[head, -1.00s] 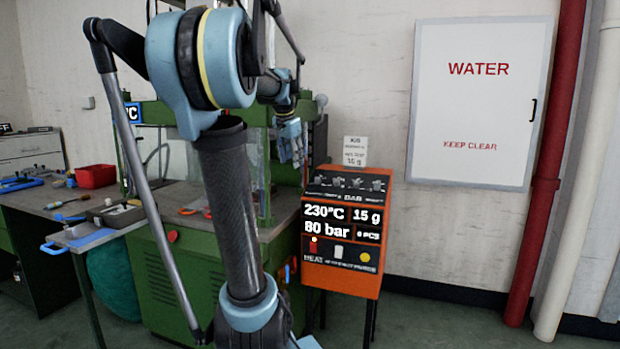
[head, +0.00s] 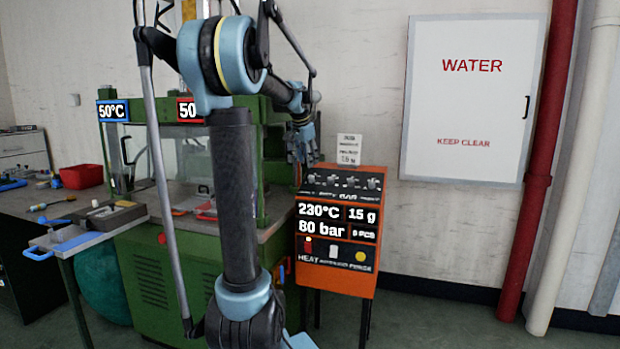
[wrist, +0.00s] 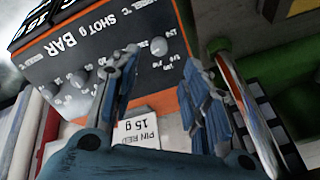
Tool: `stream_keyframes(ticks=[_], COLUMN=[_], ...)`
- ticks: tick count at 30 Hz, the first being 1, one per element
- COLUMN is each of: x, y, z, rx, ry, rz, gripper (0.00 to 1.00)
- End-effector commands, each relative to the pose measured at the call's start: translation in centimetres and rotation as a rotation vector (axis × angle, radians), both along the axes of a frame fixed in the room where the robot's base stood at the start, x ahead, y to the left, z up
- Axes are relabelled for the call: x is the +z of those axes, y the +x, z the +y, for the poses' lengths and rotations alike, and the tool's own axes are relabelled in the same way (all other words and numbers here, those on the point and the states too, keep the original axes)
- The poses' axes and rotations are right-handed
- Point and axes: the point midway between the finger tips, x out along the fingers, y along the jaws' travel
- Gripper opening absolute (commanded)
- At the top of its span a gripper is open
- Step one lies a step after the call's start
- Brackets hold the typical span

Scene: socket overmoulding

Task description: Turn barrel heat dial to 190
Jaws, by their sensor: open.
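The orange control box (head: 337,279) shows 230°C, 15 g and 80 bar in the head view. A row of dials lies along its sloped dark top panel (head: 342,187). In the wrist view this panel is upside down, and the barrel dial (wrist: 158,46) is the knob under the "BARREL °C" lettering, with numbers around it. My gripper (wrist: 160,68) is open and empty, its fingers on either side of that dial in the picture. I cannot tell how far apart they are in depth. In the head view my gripper (head: 304,150) is just above the box's left end.
A paper card (head: 349,149) stands behind the dials and shows between my fingers in the wrist view. The green press (head: 165,275) stands close on the left. A white WATER cabinet (head: 462,100) and red pipe (head: 548,130) are on the right. The floor right of the box is clear.

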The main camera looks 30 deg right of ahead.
Motion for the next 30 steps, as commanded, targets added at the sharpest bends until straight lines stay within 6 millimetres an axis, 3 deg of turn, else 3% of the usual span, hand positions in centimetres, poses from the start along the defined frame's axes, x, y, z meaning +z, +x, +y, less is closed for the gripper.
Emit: stream_keyframes(ticks=[9,15,29,30], x=[-5.0,-7.3,-8.3,-8.3], y=[1.5,2.2,2.5,2.5], z=[-2.0,-2.8,-3.2,-3.2], rx=[0.000,0.000,0.000,0.000], ry=[0.000,0.000,0.000,0.000], rz=[0.000,0.000,0.000,0.000], gripper=[0.42,0.42,0.42,0.38])
